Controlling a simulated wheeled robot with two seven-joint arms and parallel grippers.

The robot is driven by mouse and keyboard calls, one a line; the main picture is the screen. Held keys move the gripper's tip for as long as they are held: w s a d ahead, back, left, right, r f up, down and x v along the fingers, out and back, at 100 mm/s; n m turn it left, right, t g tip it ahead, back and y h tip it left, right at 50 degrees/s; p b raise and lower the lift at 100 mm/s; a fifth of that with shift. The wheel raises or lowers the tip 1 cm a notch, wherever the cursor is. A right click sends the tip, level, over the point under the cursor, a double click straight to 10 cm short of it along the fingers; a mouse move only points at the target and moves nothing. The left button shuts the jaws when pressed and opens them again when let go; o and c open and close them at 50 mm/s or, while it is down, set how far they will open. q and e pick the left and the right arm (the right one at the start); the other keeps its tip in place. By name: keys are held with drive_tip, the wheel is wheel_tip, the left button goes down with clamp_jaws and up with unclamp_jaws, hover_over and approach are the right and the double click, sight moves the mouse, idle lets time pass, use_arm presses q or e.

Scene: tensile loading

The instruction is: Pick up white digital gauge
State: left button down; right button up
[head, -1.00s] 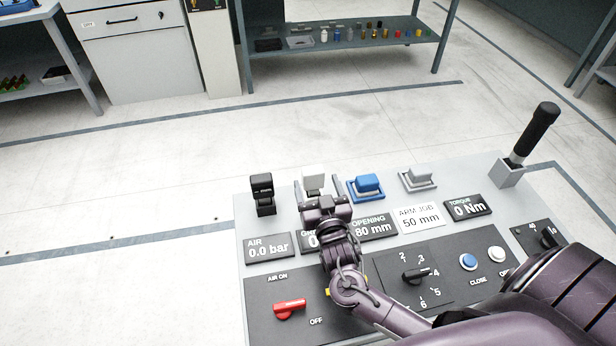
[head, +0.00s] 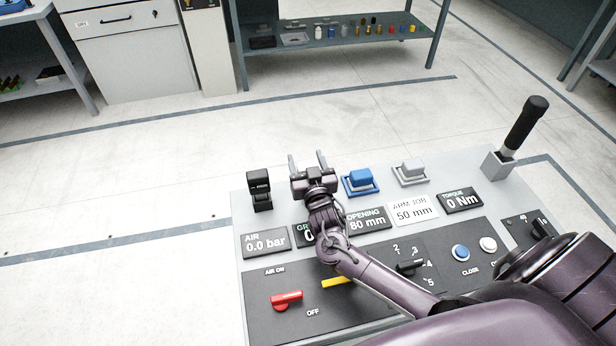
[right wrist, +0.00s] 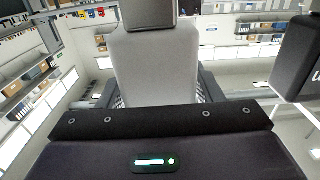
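The white digital gauge (right wrist: 155,65) shows in the right wrist view as a pale grey-white body with a dark grey piece at the top edge. It stands between my two dark fingers, close in front of the palm. In the head view my right gripper (head: 306,160) covers it, so I cannot see it there. The fingers are spread apart, one on each side of the gauge; whether they touch it I cannot tell. My left gripper is not in view.
A black gauge (head: 260,190) stands left of my right gripper, also in the right wrist view (right wrist: 300,60). A blue block (head: 360,180) and a grey block (head: 410,171) stand to the right. The console (head: 240,215) carries displays, a red switch (head: 288,300) and a tall black lever (head: 525,125).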

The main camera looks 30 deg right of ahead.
drive_tip(key=c, duration=0.8)
drive_tip(key=shift+r, duration=0.1)
